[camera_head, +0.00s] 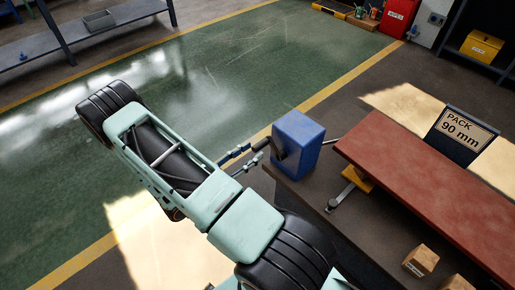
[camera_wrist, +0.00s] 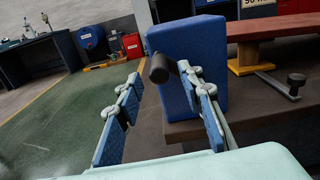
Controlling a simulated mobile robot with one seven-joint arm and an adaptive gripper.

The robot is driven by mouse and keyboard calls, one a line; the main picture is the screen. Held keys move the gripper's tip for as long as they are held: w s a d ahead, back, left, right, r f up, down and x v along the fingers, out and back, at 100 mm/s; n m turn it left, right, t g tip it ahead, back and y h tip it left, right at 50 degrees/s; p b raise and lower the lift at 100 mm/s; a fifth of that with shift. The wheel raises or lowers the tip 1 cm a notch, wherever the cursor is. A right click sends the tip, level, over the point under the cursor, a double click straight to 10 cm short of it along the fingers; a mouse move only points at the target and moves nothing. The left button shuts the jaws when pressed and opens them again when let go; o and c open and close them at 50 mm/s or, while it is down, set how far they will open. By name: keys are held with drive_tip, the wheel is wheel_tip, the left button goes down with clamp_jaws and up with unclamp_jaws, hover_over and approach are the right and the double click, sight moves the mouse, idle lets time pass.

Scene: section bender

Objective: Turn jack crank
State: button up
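A blue block (camera_head: 298,143) stands on the dark bench corner; it fills the upper middle of the wrist view (camera_wrist: 205,65). A black cylindrical grip (camera_wrist: 160,68) shows at its near left side. My gripper (camera_head: 257,151) is open, with its blue-padded fingers pointing at the block. In the wrist view the grip appears between my fingertips (camera_wrist: 158,76); contact cannot be told. A metal crank arm (camera_head: 342,194) with a black knob (camera_head: 332,204) reaches out from an orange-yellow piece (camera_head: 357,179) under the red slab. Which of these is the jack crank is unclear.
The red slab (camera_head: 420,175) lies above the dark bench (camera_head: 310,190), with a "PACK 90 mm" sign (camera_head: 460,135) behind it. Wooden blocks (camera_head: 421,260) stand at the bench's front right. The green floor (camera_head: 240,65) left of the bench is clear.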

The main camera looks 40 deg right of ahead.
drive_tip(key=shift+w+d, duration=0.15)
drive_tip(key=shift+d, duration=1.7)
clamp_jaws()
